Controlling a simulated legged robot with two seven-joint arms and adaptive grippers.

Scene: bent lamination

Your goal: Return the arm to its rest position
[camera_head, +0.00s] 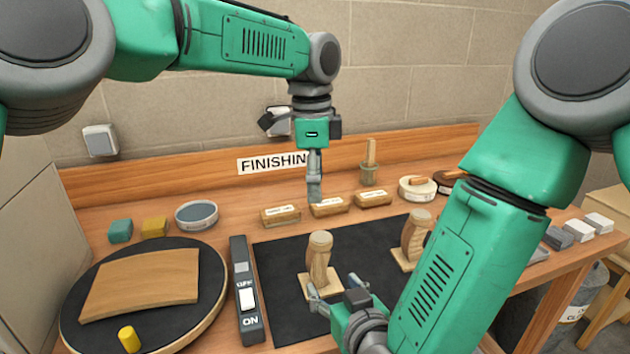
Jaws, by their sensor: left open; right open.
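My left gripper (314,190) hangs pointing down over the back of the bench, in front of the FINISHING sign. Its fingers are near the row of labelled wooden blocks; whether they touch one I cannot tell. My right gripper (338,290) is low over the black mat, its open fingers spread near the base of a wooden form (320,258). I see nothing held in it. A second wooden form (415,235) stands upright to the right. A bent wooden panel (142,283) lies on the round black turntable (205,270) at the left.
An ON/OFF switch box (246,300) stands between turntable and black mat (283,320). A yellow peg (129,339) stands on the turntable's front.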

